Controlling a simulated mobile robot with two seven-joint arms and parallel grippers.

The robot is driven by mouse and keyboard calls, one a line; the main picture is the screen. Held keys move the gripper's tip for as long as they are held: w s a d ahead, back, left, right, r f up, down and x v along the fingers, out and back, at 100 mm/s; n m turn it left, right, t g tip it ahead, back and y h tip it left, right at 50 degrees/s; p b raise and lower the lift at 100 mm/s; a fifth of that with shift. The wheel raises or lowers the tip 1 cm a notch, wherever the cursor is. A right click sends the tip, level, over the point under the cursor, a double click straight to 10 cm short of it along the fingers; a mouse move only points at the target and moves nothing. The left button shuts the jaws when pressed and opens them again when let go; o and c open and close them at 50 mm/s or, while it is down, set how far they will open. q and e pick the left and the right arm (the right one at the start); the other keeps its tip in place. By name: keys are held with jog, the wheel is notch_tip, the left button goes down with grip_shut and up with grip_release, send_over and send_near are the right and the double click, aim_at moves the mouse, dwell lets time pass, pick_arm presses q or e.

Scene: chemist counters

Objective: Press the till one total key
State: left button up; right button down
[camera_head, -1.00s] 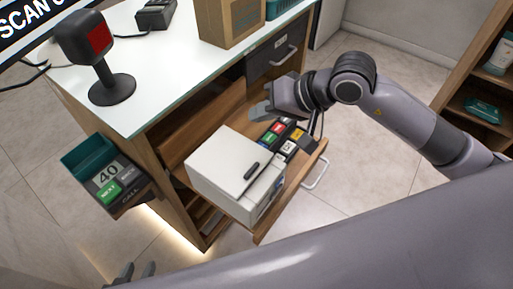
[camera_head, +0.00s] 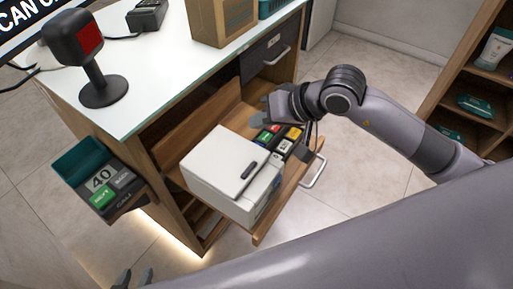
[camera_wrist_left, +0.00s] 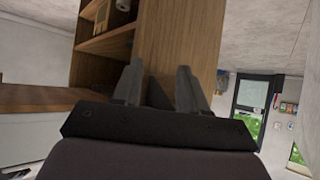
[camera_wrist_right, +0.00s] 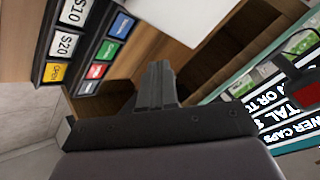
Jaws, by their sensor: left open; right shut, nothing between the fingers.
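The till is a white box (camera_head: 222,160) on a pulled-out wooden shelf, with a block of coloured keys (camera_head: 277,140) at its far side. In the right wrist view, white S10 and S20 keys (camera_wrist_right: 66,44), a yellow key (camera_wrist_right: 54,72) and blue, green and red keys (camera_wrist_right: 107,50) show on the left; I cannot tell which is the total key. My right gripper (camera_head: 266,117) is shut and empty, just beyond the keys; its closed fingers (camera_wrist_right: 158,84) appear right of them, apart from them in that view. My left gripper (camera_head: 134,279) is open and empty at the bottom edge.
A black scanner (camera_head: 101,85) and a cardboard box (camera_head: 222,20) stand on the white counter (camera_head: 150,75). A shelf unit (camera_head: 480,85) is at right; the floor between is clear.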

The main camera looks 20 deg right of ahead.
jog(key=b, duration=0.3)
send_over(261, 140)
jog(key=s, duration=0.2)
jog(key=f, duration=0.2)
jog(key=a+f, duration=0.1)
jog(key=f, duration=0.1)
jog(key=shift+s+f, duration=0.15)
jog(key=shift+f, duration=0.3)
jog(key=shift+f+b, duration=0.1)
jog(key=shift+b, duration=0.25)
dwell(0.8)
jog(key=shift+f+b, duration=0.35)
jog(key=shift+b, duration=0.3)
jog(key=shift+f+b, duration=0.4)
jog(key=shift+b, duration=0.2)
dwell(0.5)
jog(key=shift+r, duration=0.85)
